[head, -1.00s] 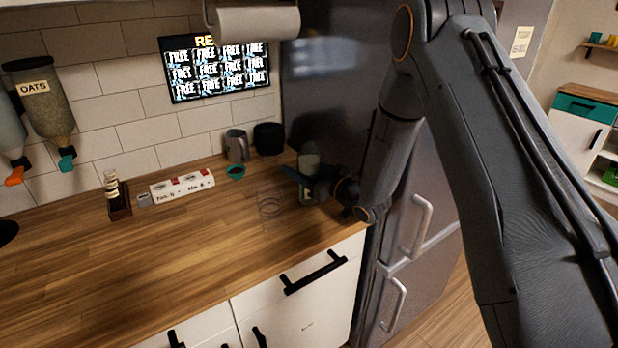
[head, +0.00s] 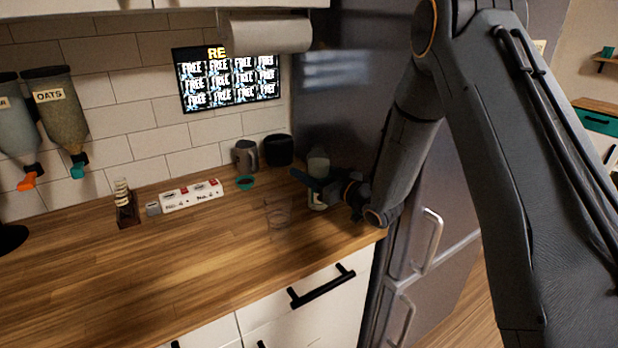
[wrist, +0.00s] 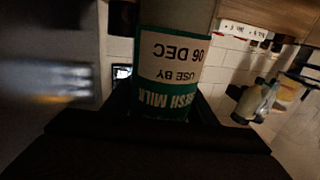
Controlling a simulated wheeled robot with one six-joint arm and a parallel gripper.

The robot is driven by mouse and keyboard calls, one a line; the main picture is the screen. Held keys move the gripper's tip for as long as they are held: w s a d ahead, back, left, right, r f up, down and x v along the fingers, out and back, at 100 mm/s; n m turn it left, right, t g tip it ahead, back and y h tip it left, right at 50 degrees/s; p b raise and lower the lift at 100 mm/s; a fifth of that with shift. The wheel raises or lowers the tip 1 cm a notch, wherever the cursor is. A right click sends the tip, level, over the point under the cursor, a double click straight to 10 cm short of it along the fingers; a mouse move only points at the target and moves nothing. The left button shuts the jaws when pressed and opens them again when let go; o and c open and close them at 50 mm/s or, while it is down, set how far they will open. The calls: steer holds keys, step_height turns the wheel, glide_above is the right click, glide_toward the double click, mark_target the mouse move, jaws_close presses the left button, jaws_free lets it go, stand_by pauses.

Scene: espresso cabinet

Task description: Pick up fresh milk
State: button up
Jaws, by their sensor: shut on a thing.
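The fresh milk is a pale bottle (head: 318,163) at the right end of the wooden counter, beside the fridge. In the wrist view the bottle (wrist: 172,62) shows a green and white label with "FRESH MILK" and "USE BY 06 DEC", upside down in the picture. My gripper (head: 316,183) is shut around the bottle's middle, reaching in from the right. The bottle looks upright. Whether its base touches the counter is hard to tell. The dark jaws (wrist: 165,115) hide part of the label.
A clear glass (head: 278,214) stands just left of the bottle. Behind are a grey jug (head: 245,156), a black canister (head: 279,150) and a small teal bowl (head: 245,182). The fridge (head: 335,110) is close on the right. The counter's front left is clear.

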step_height(320, 180, up, 7)
steer(key=b, duration=0.2)
stand_by(0.6)
steer(key=shift+r, duration=0.15)
